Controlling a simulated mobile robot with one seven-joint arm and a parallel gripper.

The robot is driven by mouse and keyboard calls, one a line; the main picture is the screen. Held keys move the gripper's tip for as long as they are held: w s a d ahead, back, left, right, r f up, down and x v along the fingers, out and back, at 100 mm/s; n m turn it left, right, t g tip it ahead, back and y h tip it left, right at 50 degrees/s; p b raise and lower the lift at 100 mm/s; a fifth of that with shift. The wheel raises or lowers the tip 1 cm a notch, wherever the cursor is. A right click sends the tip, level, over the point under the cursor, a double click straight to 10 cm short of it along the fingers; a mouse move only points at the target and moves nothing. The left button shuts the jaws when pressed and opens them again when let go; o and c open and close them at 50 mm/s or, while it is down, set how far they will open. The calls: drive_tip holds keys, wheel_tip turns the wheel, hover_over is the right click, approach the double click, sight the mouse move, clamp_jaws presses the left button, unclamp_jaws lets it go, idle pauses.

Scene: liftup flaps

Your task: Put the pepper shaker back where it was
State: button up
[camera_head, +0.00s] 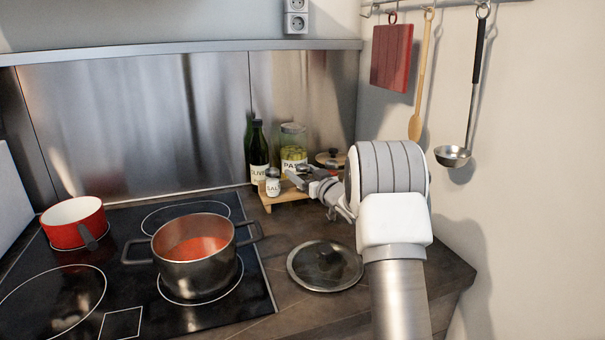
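My gripper (299,176) reaches in from the right and points left over the small wooden stand (284,198) at the back of the counter. Its fingertips are just right of the salt shaker (272,185), which stands upright on the front of the stand and has a white label. I cannot make out a pepper shaker clearly. Small dark and grey shapes at the fingertips may be finger parts or a shaker. The gripper and wrist hide the right part of the stand. Whether the fingers are open or shut does not show.
An olive oil bottle (259,150), a pasta jar (293,145) and a dark-lidded container (330,158) stand behind the gripper. A glass lid (325,265) lies in front. A soup pot (196,272) and a red pan (73,224) are on the hob. Utensils hang at right.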

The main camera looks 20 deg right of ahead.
drive_tip(key=shift+r, duration=0.15)
drive_tip(key=shift+s, duration=0.1)
drive_tip(key=s+d+p, duration=0.2)
drive_tip(key=s, duration=1)
drive_tip(key=s+a+r+m+g+h, duration=0.35)
drive_tip(key=s+a+r+h, duration=0.2)
drive_tip(key=s+r, duration=0.35)
drive_tip(key=s+a+f+g+y, duration=0.1)
drive_tip(key=s+a+f+g, duration=0.2)
drive_tip(key=s, duration=0.7)
drive_tip(key=s+a+f+n+g, duration=0.1)
drive_tip(key=s+a+g, duration=0.3)
drive_tip(key=s, duration=0.5)
drive_tip(key=s+a+f+g+y, duration=0.15)
drive_tip(key=s+a, duration=0.35)
drive_tip(key=s, duration=0.5)
wheel_tip(320, 180, up, 16)
drive_tip(key=p, duration=1.5)
drive_tip(key=shift+w+d+f, duration=0.15)
drive_tip(key=shift+d+f, duration=0.05)
